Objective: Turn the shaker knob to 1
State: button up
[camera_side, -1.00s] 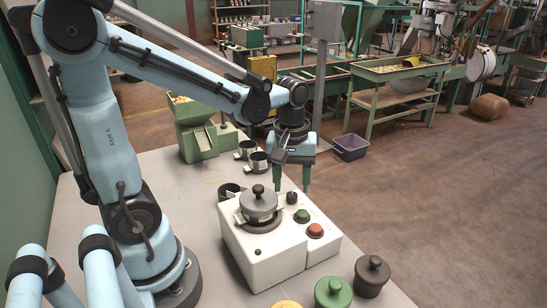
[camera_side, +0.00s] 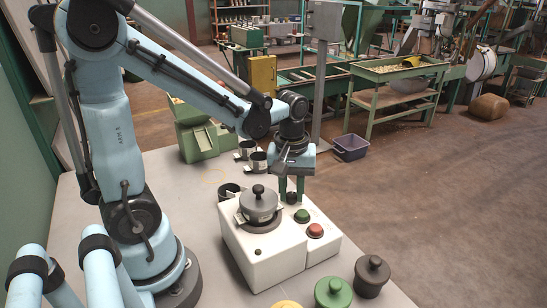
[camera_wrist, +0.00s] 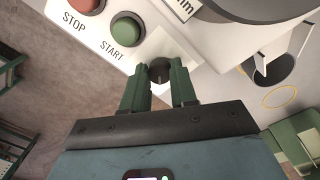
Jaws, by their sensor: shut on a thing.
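The small black shaker knob (camera_side: 291,198) is on top of the white shaker housing (camera_side: 262,262), behind the green button. My gripper (camera_side: 290,187) points down over it with its green fingers close together. In the wrist view the dark knob (camera_wrist: 160,71) sits between the tips of the two green fingers of my gripper (camera_wrist: 160,75), which are shut on it. A pale plate lies around the knob. I cannot read any number there or tell which way the knob points.
A round metal pot with a black-knobbed lid (camera_side: 258,203) stands on the housing left of my gripper. The green START button (camera_wrist: 126,29) and red STOP button (camera_wrist: 84,3) are close by. Several dark cups and a green hopper (camera_side: 197,138) stand behind.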

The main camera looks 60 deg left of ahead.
aim_at(290, 193)
grip_shut()
jog(key=m, duration=0.4)
jog(key=shift+m, duration=2.3)
jog(key=o, duration=1)
grip_release()
jog(key=shift+r, duration=0.1)
jog(key=shift+a+r, duration=0.15)
jog(key=shift+r, duration=2.85)
jog(key=shift+a+r, duration=0.1)
jog(key=shift+r, duration=2.9)
